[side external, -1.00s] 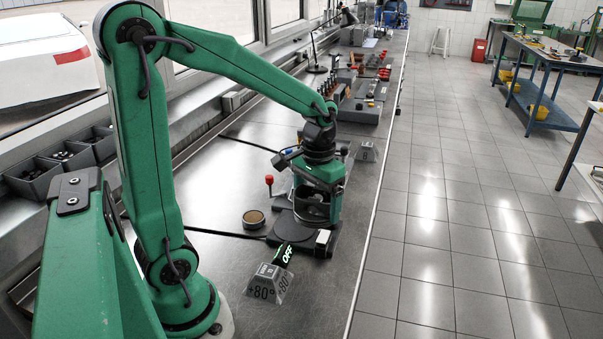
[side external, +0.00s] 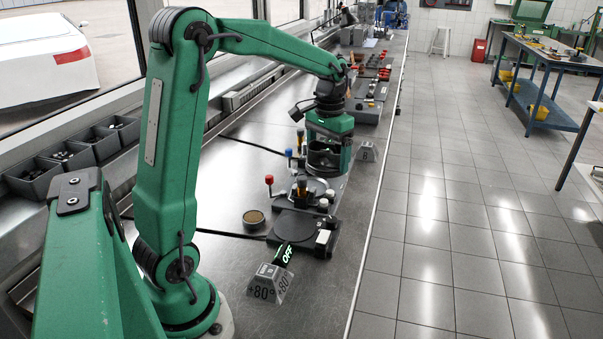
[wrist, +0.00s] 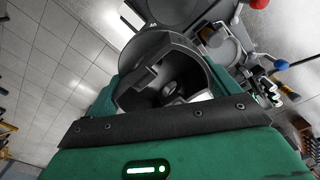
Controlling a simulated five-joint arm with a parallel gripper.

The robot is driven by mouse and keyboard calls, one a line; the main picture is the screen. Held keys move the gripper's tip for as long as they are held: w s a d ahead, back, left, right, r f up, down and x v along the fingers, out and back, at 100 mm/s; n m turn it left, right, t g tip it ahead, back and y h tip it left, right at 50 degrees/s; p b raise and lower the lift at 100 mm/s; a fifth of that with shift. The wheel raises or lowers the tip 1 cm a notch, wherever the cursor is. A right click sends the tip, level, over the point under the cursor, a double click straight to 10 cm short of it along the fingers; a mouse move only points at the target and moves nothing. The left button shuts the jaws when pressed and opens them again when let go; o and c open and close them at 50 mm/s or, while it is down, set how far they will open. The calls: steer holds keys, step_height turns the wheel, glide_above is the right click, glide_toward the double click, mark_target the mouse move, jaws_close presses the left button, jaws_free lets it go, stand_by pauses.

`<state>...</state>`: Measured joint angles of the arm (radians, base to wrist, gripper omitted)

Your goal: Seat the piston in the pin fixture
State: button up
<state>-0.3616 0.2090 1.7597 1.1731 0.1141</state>
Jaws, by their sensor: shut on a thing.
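My gripper (side external: 328,130) is shut on the piston (side external: 324,158) and holds it in the air beyond the round black plate. In the wrist view the piston (wrist: 172,78) is a grey, hollow cup between the jaws, its inside facing the camera. The pin fixture seems to be the low station (side external: 315,186) below the gripper, with a round grey disc and levers with red (side external: 269,179) and blue (side external: 289,153) knobs; the gripper partly hides it. I cannot tell its seat clearly.
A black round plate (side external: 296,226) with a lit "OFF" display stands nearer, bare on top, beside a "+80°" sign (side external: 268,285). A small round tin (side external: 254,219) is to its left. Parts trays (side external: 376,74) stand farther along the bench. Dark bins (side external: 66,153) line the left.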

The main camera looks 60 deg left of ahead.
steer(key=shift+w+a+f, duration=0.55)
steer(key=shift+w+a, duration=0.8)
steer(key=shift+a, duration=3)
steer(key=shift+w+a+f, duration=0.5)
steer(key=shift+w+a, duration=0.85)
steer(key=shift+a, duration=2.95)
step_height(320, 180, down, 9)
steer(key=shift+f, duration=0.15)
steer(key=shift+f, duration=2.2)
steer(key=shift+f, duration=1)
steer(key=o, duration=1.2)
steer(key=shift+d, duration=0.1)
